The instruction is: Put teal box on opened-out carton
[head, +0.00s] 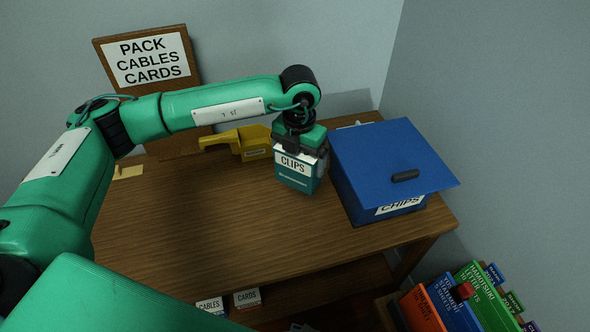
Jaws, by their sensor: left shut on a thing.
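The teal box (297,179), labelled CLIPS, is upright over the right part of the wooden table, just left of the blue box. My left gripper (301,150) comes down from above and is shut on its top. I cannot tell whether the box's underside touches the table. I cannot make out an opened-out carton in this view. My right gripper is not in view.
A blue box (385,165) labelled CHIPS, with a black-handled lid, stands right of the teal box. A yellow holder (250,142) is behind. A sign (150,58) stands at the back. Small CABLES (210,305) and CARDS (247,298) boxes sit below the table's front edge. The table's middle is clear.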

